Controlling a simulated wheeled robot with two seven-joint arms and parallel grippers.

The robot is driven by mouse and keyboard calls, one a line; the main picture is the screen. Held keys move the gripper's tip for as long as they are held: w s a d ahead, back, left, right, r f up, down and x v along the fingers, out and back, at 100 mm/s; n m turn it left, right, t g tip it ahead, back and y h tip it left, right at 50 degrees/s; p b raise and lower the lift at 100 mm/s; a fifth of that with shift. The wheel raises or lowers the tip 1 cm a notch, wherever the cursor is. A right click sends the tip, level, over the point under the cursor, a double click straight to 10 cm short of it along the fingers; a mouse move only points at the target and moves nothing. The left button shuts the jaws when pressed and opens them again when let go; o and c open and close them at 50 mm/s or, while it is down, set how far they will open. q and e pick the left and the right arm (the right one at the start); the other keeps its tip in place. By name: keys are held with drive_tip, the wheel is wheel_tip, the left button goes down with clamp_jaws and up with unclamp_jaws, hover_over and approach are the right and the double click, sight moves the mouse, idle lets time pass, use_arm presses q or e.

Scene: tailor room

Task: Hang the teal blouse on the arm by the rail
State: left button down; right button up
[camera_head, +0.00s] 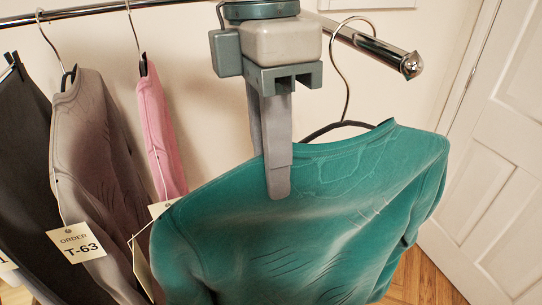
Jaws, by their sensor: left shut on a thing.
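The teal blouse (330,215) hangs on a dark hanger with a metal hook (342,75). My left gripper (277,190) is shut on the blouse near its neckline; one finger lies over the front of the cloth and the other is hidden. The hook's curved top overlaps the chrome arm (385,52) in the picture, close to the arm's round end. I cannot tell whether the hook rests on the arm or is in front of it. The rail (90,12) runs along the top left. My right gripper is not in view.
A black garment (25,150), a mauve-grey garment (90,130) and a pink garment (160,120) hang from the rail at left. A paper tag (76,243) reading T-63 hangs by the grey one. A white door (500,150) stands at right above a wooden floor (420,280).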

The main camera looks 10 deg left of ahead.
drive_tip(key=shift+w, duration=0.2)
use_arm(q)
drive_tip(key=c, duration=1.4)
unclamp_jaws()
drive_tip(key=shift+c, duration=0.2)
drive_tip(key=shift+o, duration=0.2)
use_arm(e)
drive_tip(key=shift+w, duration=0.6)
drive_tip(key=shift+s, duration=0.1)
use_arm(q)
drive_tip(key=shift+w+r, duration=0.1)
drive_tip(key=shift+r, duration=0.55)
wheel_tip(320, 180, up, 16)
drive_tip(key=w+a+b, duration=0.1)
drive_tip(key=shift+w+a+b, duration=0.2)
drive_tip(key=shift+w+b, duration=0.05)
drive_tip(key=shift+b, duration=0.15)
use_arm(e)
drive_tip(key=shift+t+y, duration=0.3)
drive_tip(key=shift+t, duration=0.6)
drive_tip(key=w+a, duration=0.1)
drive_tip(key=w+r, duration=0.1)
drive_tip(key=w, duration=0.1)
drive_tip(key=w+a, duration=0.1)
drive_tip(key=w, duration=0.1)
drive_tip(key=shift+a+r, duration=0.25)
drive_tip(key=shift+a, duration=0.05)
